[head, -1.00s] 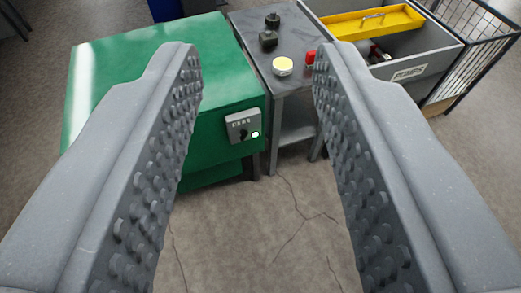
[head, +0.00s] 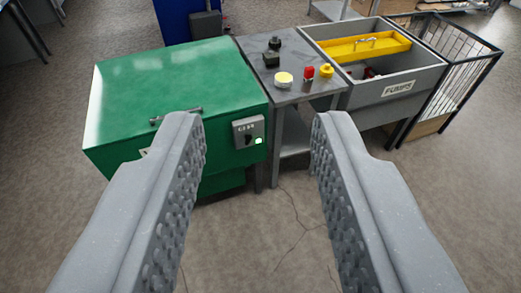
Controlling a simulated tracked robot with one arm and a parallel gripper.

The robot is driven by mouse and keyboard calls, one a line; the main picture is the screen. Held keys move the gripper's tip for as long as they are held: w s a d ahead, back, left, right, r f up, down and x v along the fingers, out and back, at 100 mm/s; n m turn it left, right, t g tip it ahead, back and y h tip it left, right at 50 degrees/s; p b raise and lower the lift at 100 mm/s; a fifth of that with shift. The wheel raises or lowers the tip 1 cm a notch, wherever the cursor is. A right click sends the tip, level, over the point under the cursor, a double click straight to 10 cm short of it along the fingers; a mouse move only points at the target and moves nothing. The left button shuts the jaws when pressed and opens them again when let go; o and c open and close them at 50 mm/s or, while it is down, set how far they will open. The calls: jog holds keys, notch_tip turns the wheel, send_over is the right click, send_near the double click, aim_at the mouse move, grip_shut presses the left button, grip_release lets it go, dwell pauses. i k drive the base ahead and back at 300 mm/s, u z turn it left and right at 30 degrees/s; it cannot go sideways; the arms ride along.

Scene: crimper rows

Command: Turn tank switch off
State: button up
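The green tank (head: 185,85) stands left of centre with its lid shut and a dark handle (head: 175,115) on the front edge of the lid. On its front right is a small grey switch box (head: 248,131) with a dark knob (head: 248,139) and a lit pale green lamp (head: 259,141). The knob's exact angle is too small to tell. My gripper (head: 258,118) is open and empty, its two ribbed grey fingers wide apart. The switch box shows between the fingers, nearer the left one, and neither finger appears to touch it.
A grey table (head: 306,97) right of the tank carries a pale yellow round item (head: 284,79), a red item (head: 308,73), a yellow item (head: 326,71) and dark parts (head: 272,58). Further right are a grey bin labelled PUMPS (head: 398,88) and a wire cage (head: 462,75). The floor in front is clear.

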aim_at(249, 138)
jog(key=u, duration=0.15)
jog(key=i, duration=0.9)
jog(key=z, duration=0.1)
